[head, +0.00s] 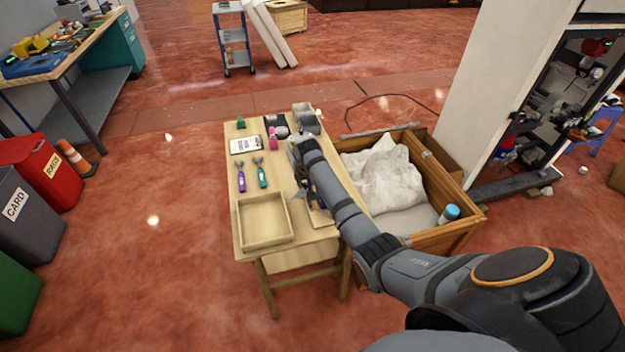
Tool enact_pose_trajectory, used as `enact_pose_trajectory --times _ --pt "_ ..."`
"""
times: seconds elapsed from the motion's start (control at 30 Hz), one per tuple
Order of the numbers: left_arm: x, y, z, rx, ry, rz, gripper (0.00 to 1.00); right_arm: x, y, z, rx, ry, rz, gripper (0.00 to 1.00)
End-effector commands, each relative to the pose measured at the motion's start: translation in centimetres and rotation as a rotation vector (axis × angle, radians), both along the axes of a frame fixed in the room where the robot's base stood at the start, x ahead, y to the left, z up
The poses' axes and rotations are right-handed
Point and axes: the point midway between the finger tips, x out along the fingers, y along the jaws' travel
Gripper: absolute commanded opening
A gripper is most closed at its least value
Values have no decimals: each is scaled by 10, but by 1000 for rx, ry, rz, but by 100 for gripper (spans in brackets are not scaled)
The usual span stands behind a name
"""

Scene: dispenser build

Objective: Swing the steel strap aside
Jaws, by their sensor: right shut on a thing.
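My right arm reaches over the wooden table (237,215) from the lower right. A long grey bar (378,131), which may be the steel strap, lies along the back edge of the wooden crate (440,172). I cannot tell whether the gripper touches any strap. My left gripper is not in view.
The table holds an empty wooden tray (240,222), a purple tool (241,177), a teal tool (262,177), a clipboard (245,145) and a pink bottle (273,140). A white bag (385,175) and a blue-capped bottle (449,214) are in the crate.

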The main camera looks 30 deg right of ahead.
Motion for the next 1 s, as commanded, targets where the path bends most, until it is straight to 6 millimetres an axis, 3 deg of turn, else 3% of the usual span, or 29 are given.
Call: enact_pose_trajectory --times 0.5,1.0 --pt "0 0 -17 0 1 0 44 31 10 -2 1 -2 -333 0" --pt "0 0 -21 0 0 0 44 36 10 -1 1 1 -400 0"
